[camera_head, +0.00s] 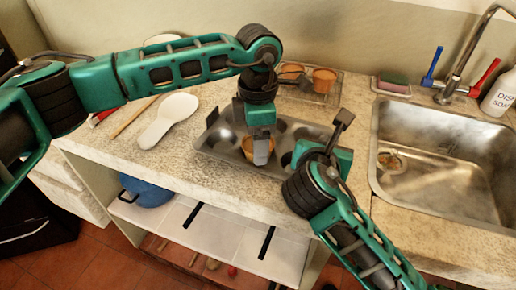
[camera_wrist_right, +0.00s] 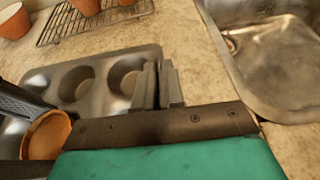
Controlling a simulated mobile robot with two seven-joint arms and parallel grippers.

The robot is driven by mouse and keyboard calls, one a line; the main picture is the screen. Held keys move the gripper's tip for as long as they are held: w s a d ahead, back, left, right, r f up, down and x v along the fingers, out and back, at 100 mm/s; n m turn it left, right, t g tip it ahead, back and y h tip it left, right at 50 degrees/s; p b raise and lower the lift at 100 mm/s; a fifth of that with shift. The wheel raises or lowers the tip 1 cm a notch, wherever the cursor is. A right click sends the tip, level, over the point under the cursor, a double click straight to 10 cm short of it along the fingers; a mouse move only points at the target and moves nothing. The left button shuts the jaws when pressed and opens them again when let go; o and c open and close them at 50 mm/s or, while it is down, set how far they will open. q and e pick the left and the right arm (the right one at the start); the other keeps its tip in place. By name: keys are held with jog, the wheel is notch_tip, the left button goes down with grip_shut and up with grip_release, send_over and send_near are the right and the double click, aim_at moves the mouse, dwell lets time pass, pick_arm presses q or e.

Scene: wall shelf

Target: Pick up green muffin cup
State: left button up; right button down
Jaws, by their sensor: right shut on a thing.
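No green muffin cup shows; the cups in view are orange-brown. One orange cup (camera_head: 249,146) sits in the grey muffin tray (camera_head: 221,133), and it also shows in the right wrist view (camera_wrist_right: 46,136). My left gripper (camera_head: 262,152) points down at this cup and hides part of it; whether its fingers are apart is unclear. My right gripper (camera_head: 343,119) is at the tray's right end. In the right wrist view, its fingers (camera_wrist_right: 158,88) are close together at the rim of the muffin tray (camera_wrist_right: 148,52), shut on it.
More orange cups (camera_head: 324,79) stand on a wire rack (camera_head: 340,88) behind the tray. A white spoon rest (camera_head: 170,118) lies left of it. A sink (camera_head: 440,150) with a tap is on the right. A sponge (camera_head: 393,84) lies behind the sink's left corner.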

pick_arm(q)
jog(key=shift+c, duration=0.5)
notch_tip(320, 180, up, 10)
pick_arm(e)
jog(key=c, duration=1.2)
grip_release()
jog(key=shift+o, duration=0.2)
